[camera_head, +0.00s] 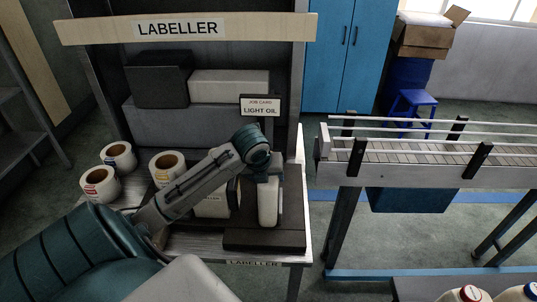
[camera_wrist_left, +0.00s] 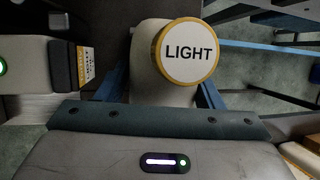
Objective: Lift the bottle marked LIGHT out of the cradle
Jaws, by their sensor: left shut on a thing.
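The bottle marked LIGHT (camera_head: 267,203) is pale and upright at the dark cradle (camera_head: 264,240) on the labeller table. In the left wrist view its round cap (camera_wrist_left: 187,52) has a yellow rim and reads LIGHT. My left gripper (camera_head: 266,180) comes down over the bottle's upper part and hides its cap in the head view. In the left wrist view, the blue fingers of my left gripper (camera_wrist_left: 160,92) are shut on the bottle, one on each side. The bottle's base is at the cradle's top; I cannot tell whether it touches. My right gripper is not in view.
A job card sign (camera_head: 260,105) reading LIGHT OIL stands behind the bottle. Several label rolls (camera_head: 118,158) lie at the table's left. A conveyor (camera_head: 430,160) with rails is at the right, across a floor gap.

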